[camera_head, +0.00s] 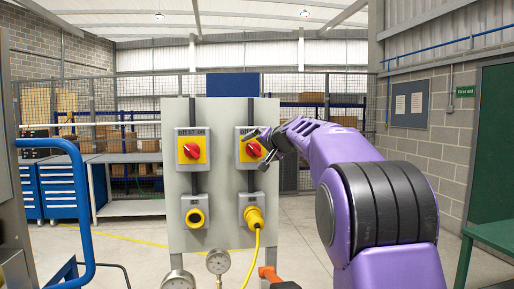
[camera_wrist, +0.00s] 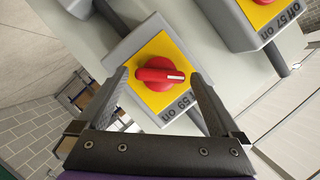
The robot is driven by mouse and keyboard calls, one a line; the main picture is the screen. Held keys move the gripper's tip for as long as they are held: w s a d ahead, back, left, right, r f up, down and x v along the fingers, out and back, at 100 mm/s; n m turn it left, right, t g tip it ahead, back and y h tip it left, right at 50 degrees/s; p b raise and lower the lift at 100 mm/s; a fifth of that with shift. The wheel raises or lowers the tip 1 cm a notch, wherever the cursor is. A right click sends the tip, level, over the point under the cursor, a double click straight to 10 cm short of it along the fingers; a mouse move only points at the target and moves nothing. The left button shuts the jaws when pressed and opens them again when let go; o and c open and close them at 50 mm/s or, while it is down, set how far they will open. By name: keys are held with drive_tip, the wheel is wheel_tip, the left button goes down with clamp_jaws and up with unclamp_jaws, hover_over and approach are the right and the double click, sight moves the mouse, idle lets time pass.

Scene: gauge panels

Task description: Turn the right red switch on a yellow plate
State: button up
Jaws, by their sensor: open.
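The right red switch (camera_head: 253,150) sits on a yellow plate on a grey box at the upper right of the panel. In the wrist view the red knob (camera_wrist: 160,75) is in the middle of its yellow plate (camera_wrist: 158,46), its white mark pointing right. My gripper (camera_wrist: 158,78) is open, with one finger on each side of the knob. I cannot tell whether the fingers touch it. In the head view my gripper (camera_head: 262,148) partly covers the right switch box. The left red switch (camera_head: 191,151) is on a matching yellow plate.
A blue rail (camera_head: 84,215) and workbench (camera_head: 124,158) are to the left.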

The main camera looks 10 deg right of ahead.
drive_tip(key=shift+c, duration=0.3)
drive_tip(key=c, duration=1.2)
drive_tip(key=shift+c, duration=0.2)
